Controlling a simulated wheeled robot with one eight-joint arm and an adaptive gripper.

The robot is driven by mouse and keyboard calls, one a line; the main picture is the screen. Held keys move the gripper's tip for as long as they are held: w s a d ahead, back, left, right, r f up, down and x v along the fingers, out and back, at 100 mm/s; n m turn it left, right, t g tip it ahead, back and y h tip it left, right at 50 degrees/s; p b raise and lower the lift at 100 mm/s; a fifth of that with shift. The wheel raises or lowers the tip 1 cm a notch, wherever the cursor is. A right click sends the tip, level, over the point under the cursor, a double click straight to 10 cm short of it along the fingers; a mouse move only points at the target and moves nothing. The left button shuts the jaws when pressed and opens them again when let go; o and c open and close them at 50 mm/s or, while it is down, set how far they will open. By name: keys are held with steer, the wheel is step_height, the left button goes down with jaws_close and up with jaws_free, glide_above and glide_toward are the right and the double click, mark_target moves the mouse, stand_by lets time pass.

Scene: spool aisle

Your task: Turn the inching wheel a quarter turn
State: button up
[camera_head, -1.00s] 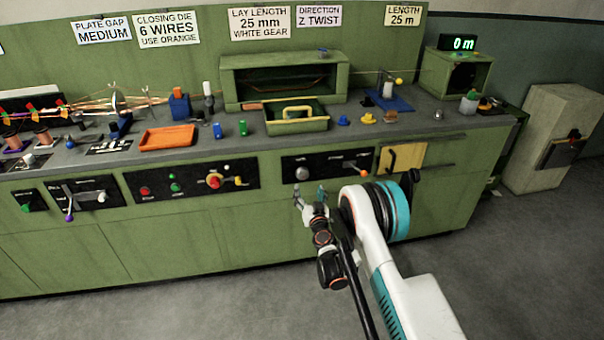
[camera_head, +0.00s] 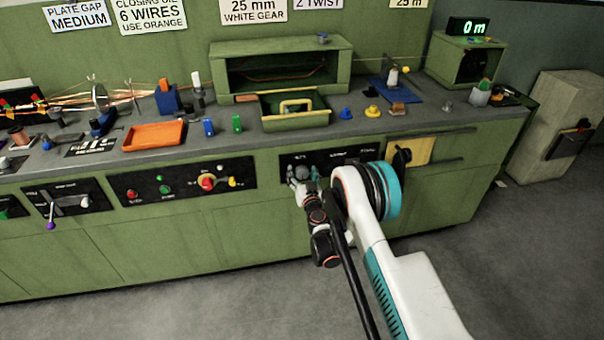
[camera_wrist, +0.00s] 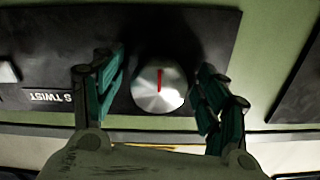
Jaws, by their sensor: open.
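A round silver knob with a red line, which I take to be the inching wheel, sits on a black panel in the wrist view (camera_wrist: 158,92). Its red line points straight up there. In the head view the knob (camera_head: 301,171) shows at the left end of the panel (camera_head: 345,158), partly covered by my gripper (camera_head: 303,180). In the wrist view my gripper (camera_wrist: 157,88) is open, with one teal-padded finger on each side of the knob. Gaps show between both fingers and the knob. The label "S TWIST" is left of the knob.
Another panel (camera_head: 180,185) with buttons and a red-and-yellow switch is to the left. A yellow plate with a black handle (camera_head: 401,157) is right of my arm. A green tray (camera_head: 295,119) and an orange tray (camera_head: 154,137) stand on the bench above. The floor in front is clear.

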steer(key=c, duration=1)
steer(key=shift+c, duration=0.2)
steer(key=shift+m, duration=0.3)
steer(key=m, duration=0.9)
steer(key=shift+a+r, duration=0.1)
steer(key=m, duration=0.4)
steer(key=shift+m, duration=0.3)
steer(key=m, duration=0.4)
steer(key=shift+r+m, duration=0.1)
steer(key=shift+m, duration=0.2)
steer(key=shift+s, duration=0.1)
